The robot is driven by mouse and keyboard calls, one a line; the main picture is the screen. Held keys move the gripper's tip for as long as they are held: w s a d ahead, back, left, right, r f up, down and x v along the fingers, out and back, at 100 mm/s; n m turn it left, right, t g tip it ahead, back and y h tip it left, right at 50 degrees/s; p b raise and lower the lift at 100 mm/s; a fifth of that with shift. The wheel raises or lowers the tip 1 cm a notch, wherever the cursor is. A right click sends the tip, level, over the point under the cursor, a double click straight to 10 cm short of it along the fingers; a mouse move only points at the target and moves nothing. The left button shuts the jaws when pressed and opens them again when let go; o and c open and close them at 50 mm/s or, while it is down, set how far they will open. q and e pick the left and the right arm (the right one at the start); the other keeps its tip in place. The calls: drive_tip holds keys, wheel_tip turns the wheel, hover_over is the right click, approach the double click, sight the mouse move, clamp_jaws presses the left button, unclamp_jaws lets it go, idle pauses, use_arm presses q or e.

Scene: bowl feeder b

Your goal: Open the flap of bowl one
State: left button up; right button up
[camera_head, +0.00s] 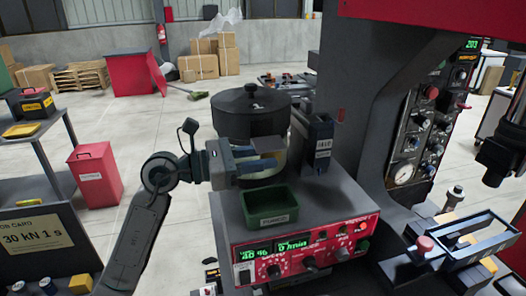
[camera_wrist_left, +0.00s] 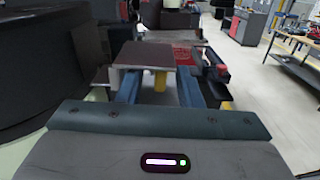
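Bowl one (camera_head: 251,112) is a dark round bowl with a lid marked 1, standing behind the red control panel. A flat brownish-grey plate (camera_head: 262,146), which looks like the flap, sits at the bowl's front; it also shows in the left wrist view (camera_wrist_left: 146,55). My left gripper (camera_head: 262,163) reaches in from the left at the plate. In the left wrist view its two blue fingers (camera_wrist_left: 158,90) stand apart with a gap between them. The plate covers part of the left finger, so I cannot tell whether they touch. My right gripper does not show clearly.
A green bin (camera_head: 270,206) stands in front of the bowl, above the red control panel (camera_head: 303,250). A dark labelled box (camera_head: 320,142) stands close on the right. The grey machine column (camera_head: 372,120) rises beyond it. A red bin (camera_head: 94,175) is on the floor at left.

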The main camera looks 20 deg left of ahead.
use_arm(q)
drive_tip(key=shift+w+d, duration=0.15)
drive_tip(key=shift+d, duration=0.15)
clamp_jaws()
drive_tip(key=shift+r+n+p, duration=0.3)
drive_tip(key=shift+n+p, duration=0.1)
drive_tip(key=shift+p, duration=0.05)
drive_tip(key=shift+r+n+p, duration=0.2)
drive_tip(key=shift+n+p, duration=0.15)
drive_tip(key=shift+n, duration=0.45)
